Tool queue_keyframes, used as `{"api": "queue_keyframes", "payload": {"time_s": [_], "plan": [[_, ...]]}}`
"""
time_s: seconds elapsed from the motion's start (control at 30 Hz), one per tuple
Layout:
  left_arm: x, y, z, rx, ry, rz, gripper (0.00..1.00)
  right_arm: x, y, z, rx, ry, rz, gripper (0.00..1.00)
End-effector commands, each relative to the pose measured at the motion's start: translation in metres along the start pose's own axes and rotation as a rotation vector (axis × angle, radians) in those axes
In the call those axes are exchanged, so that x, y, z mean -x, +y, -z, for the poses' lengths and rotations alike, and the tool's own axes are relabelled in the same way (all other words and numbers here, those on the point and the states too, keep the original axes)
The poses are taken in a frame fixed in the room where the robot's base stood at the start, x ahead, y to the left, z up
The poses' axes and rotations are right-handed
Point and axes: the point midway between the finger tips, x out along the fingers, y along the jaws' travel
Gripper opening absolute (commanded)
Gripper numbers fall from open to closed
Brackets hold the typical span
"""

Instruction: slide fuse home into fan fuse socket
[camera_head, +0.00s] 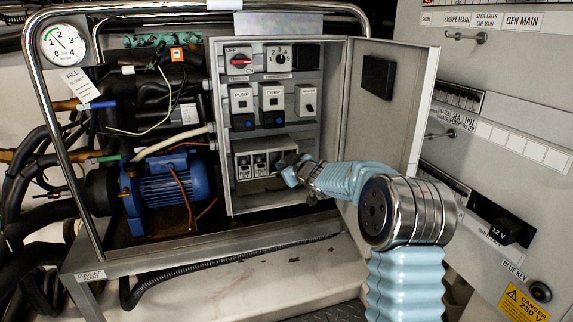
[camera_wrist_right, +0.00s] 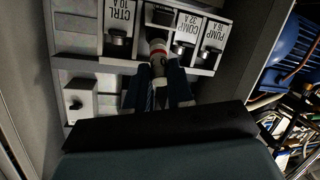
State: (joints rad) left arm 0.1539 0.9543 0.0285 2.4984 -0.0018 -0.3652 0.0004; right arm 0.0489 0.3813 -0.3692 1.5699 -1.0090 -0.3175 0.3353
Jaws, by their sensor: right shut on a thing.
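The fuse (camera_wrist_right: 158,60), pale with a red band and a brownish end cap, is held between the dark fingers of my right gripper (camera_wrist_right: 160,88) in the right wrist view. The gripper is shut on it. The fuse's cap points at the dark socket opening (camera_wrist_right: 161,15) between the CTRL and COMP fuses. I cannot tell whether the cap is inside it. The fan label is not readable. In the head view my right gripper (camera_head: 291,170) is at the right end of the fuse row (camera_head: 243,167), hiding that end and the fuse. My left gripper is not in view.
The grey cabinet (camera_head: 222,130) has its door (camera_head: 385,110) open to the right. Several switches sit above the fuse row, including the red-handled one (camera_head: 239,61). A blue pump (camera_head: 170,185) stands left of the cabinet. A metal rail frame (camera_head: 60,130) surrounds the rig.

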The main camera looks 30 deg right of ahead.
Motion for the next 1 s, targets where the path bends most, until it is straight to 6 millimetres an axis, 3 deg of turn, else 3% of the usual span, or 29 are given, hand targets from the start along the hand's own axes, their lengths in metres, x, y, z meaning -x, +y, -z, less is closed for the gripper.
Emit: {"api": "queue_keyframes", "payload": {"time_s": [0.5, 0.97, 1.0], "plan": [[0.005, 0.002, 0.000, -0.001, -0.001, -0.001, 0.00, -0.024, 0.000, -0.010, -0.001, 0.000, 0.000, 0.00], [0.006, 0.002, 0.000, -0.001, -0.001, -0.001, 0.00, -0.028, 0.000, -0.011, -0.001, 0.000, 0.000, 0.00], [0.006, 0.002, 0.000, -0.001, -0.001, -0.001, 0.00, -0.028, 0.000, -0.011, -0.001, 0.000, 0.000, 0.25]]}}
